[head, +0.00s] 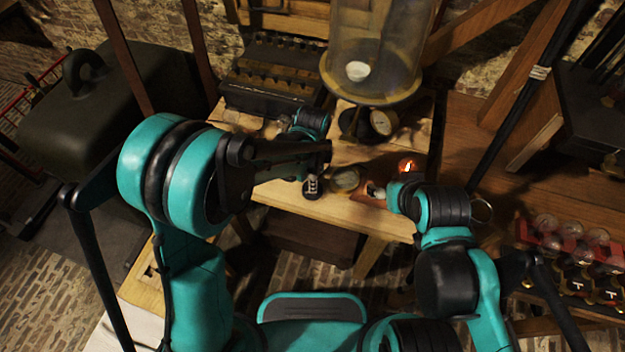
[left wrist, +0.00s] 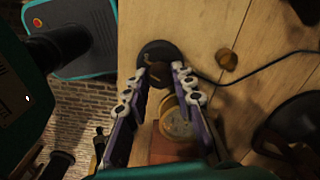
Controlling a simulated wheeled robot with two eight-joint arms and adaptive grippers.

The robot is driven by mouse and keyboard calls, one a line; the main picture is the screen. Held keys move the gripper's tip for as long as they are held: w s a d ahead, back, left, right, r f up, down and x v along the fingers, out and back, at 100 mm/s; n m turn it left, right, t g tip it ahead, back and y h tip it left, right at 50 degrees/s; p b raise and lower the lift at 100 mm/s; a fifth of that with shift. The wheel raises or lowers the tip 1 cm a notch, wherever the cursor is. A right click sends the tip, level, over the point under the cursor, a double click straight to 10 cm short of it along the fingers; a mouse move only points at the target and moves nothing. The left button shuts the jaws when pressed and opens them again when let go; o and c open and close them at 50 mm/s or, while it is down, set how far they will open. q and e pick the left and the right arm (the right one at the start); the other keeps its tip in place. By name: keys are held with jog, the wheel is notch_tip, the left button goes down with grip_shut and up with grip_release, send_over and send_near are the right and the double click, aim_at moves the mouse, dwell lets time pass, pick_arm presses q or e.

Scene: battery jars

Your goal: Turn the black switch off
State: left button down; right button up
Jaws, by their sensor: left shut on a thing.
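The black switch (left wrist: 157,50) has a round black base on the wooden bench, at the top middle of the left wrist view. My left gripper (left wrist: 162,72) has its two fingers on either side of the switch's middle and is shut on it. In the head view the switch (head: 313,190) is a small dark round thing with a pale metal part, near the bench's front edge. My left arm hides most of the gripper there, and the lever's exact position cannot be told. My right arm shows at the right, but its gripper fingers do not.
A brass-rimmed round piece (head: 344,178) stands right of the switch. A lit orange bulb (head: 407,166) is further right. A large glass jar (head: 375,50) and a dial gauge (head: 381,122) stand behind. A black cable (left wrist: 240,80) crosses the bench.

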pick_arm(q)
jog(key=n, duration=0.7)
jog(key=shift+b, duration=0.35)
jog(key=n, duration=0.6)
jog(key=shift+n, duration=0.3)
jog(key=c, duration=1.3)
grip_release()
jog(key=shift+o, duration=0.2)
notch_tip(320, 180, up, 12)
